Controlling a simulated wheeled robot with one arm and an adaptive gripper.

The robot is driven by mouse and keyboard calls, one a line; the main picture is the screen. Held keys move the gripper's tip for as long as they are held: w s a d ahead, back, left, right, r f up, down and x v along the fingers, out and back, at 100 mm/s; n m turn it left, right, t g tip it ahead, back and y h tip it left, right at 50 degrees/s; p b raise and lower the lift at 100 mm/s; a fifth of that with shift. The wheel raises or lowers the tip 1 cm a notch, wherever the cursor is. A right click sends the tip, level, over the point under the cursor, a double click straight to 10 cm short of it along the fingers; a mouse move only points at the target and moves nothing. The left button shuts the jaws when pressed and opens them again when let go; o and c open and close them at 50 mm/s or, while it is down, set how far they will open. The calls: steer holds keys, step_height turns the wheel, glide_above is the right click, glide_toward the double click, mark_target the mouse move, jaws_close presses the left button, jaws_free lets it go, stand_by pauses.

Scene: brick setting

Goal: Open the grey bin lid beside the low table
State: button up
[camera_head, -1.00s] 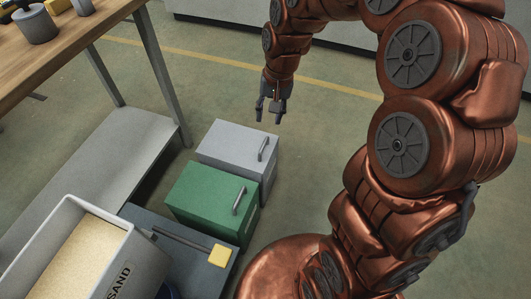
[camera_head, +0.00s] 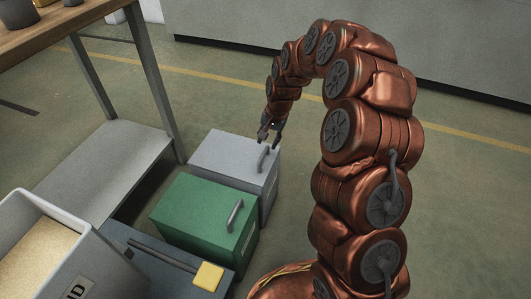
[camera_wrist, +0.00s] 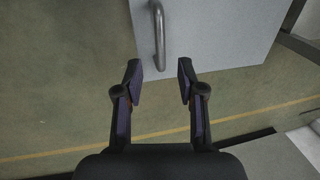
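The grey bin (camera_head: 240,165) stands on the floor at the right end of the low shelf of the table, with its lid shut. The lid carries a dark grey bar handle (camera_head: 262,157) near its right edge. In the wrist view the lid (camera_wrist: 215,30) fills the top, and the handle (camera_wrist: 159,35) lies ahead of the fingertips, roughly in line with the gap between them. My gripper (camera_head: 270,138) is just above the far right part of the lid. In the wrist view my gripper (camera_wrist: 160,75) is open, with nothing between its fingers.
A green bin (camera_head: 205,215) with a similar handle stands directly in front of the grey one. A tub of sand (camera_head: 35,240) and a yellow block (camera_head: 208,276) are nearer. A table leg (camera_head: 155,85) rises behind left.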

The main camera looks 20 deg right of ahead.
mark_target(264, 154)
steer(key=f, duration=0.2)
steer(key=f+b, duration=0.1)
steer(key=f, duration=0.1)
steer(key=a+f, duration=0.1)
steer(key=f, duration=0.1)
steer(key=shift+w+b, duration=0.35)
steer(key=shift+b, duration=0.05)
steer(key=shift+c, duration=0.2)
jaws_close()
